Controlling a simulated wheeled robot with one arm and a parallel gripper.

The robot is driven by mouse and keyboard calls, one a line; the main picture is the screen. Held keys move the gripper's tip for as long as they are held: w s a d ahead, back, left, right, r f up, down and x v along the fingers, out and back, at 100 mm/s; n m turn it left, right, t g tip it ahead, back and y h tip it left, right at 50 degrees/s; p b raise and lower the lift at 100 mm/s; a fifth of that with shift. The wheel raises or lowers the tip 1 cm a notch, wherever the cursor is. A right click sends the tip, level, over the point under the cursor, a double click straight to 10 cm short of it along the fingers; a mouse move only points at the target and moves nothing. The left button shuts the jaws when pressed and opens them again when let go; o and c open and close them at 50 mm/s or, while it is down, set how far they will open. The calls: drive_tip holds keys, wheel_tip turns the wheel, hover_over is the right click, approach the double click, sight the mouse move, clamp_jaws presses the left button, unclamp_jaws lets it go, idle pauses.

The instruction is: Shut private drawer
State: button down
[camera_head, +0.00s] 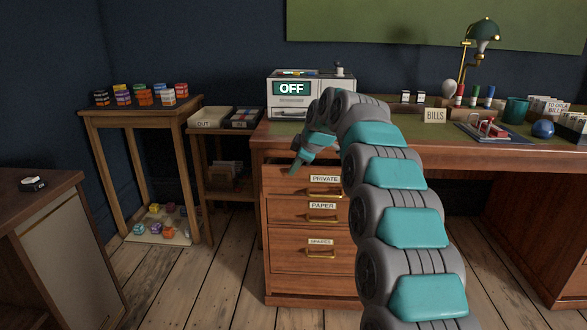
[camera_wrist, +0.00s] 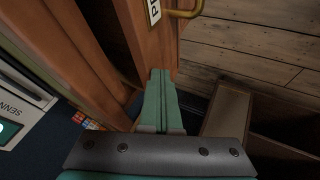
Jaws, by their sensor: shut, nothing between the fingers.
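The private drawer (camera_head: 285,182) is the top drawer of the wooden desk, with a PRIVATE label and a brass handle. In the wrist view its wooden front (camera_wrist: 148,40) stands out from the desk, with a dark gap behind it, so it looks partly open. My gripper (camera_head: 294,171) is shut and empty, at the upper left of this drawer front. In the wrist view the shut green fingers (camera_wrist: 162,73) reach the near edge of the drawer front; I cannot tell whether they touch. My arm hides the drawer's right end.
Below are the paper drawer (camera_head: 285,212) and another labelled drawer (camera_head: 290,258), both looking closed. A white machine reading OFF (camera_head: 310,100) stands on the desk above. A low shelf with trays (camera_head: 222,150) stands close on the left. Wooden floor in front is clear.

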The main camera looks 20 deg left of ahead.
drive_tip(key=shift+w+a+p, duration=0.25)
drive_tip(key=shift+w+p, duration=0.05)
drive_tip(key=shift+w, duration=0.65)
drive_tip(key=shift+s, duration=0.1)
